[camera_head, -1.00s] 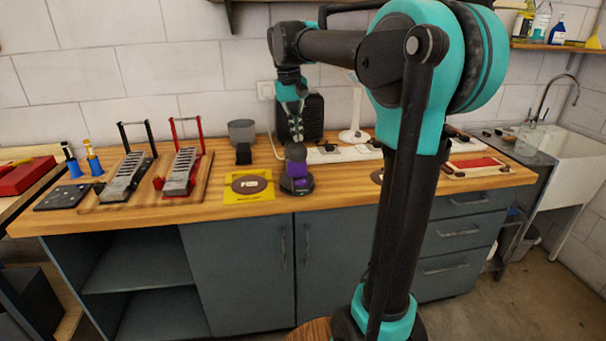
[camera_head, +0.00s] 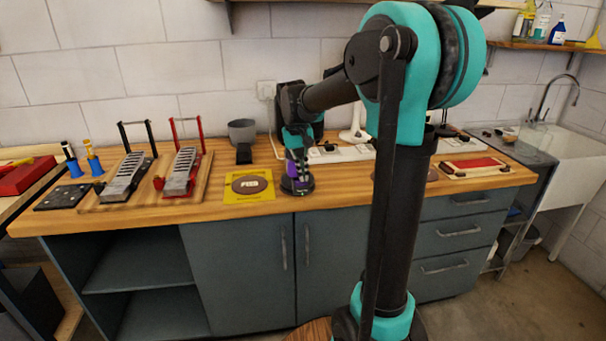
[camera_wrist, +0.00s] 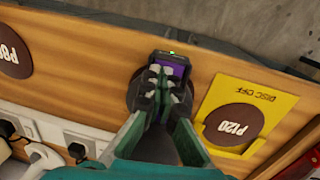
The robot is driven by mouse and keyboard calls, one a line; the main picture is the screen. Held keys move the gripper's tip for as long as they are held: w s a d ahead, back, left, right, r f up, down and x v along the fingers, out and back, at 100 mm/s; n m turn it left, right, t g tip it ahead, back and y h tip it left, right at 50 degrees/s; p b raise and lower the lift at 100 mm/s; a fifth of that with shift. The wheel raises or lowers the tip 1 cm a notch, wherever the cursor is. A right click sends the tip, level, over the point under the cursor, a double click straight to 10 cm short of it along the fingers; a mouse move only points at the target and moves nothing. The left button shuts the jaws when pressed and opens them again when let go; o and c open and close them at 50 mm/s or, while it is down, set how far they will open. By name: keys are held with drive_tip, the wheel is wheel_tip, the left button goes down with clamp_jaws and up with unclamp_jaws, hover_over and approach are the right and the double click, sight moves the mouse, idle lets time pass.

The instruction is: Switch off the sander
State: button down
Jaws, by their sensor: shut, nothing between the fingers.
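The sander is a small purple and dark grey machine on a round dark base (camera_head: 309,184), near the front edge of the wooden bench. In the wrist view the sander (camera_wrist: 174,64) is partly covered by my fingers, and a small bright green spot shows at its far edge. My gripper (camera_head: 299,184) points down at the sander, with its fingers together and empty. In the wrist view my gripper (camera_wrist: 163,78) lies over the sander's body. I cannot tell whether the fingertips touch it. The sander's switch cannot be made out.
A yellow "disc off" card (camera_head: 248,187) with a brown P120 disc lies left of the sander. A white power strip (camera_head: 345,154) with plugs lies behind it. A P80 disc (camera_wrist: 14,58) shows in the wrist view. A grey cup (camera_head: 242,131) stands further back.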

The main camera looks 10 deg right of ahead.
idle(0.3)
drive_tip(key=shift+d+f, duration=0.2)
drive_tip(key=shift+f, duration=0.2)
drive_tip(key=shift+a, duration=0.1)
drive_tip(key=shift+a+r, duration=0.15)
drive_tip(key=shift+a, duration=0.6)
drive_tip(key=shift+r, duration=0.5)
wheel_tip(320, 180, up, 13)
drive_tip(key=a, duration=0.1)
drive_tip(key=shift+a, duration=0.3)
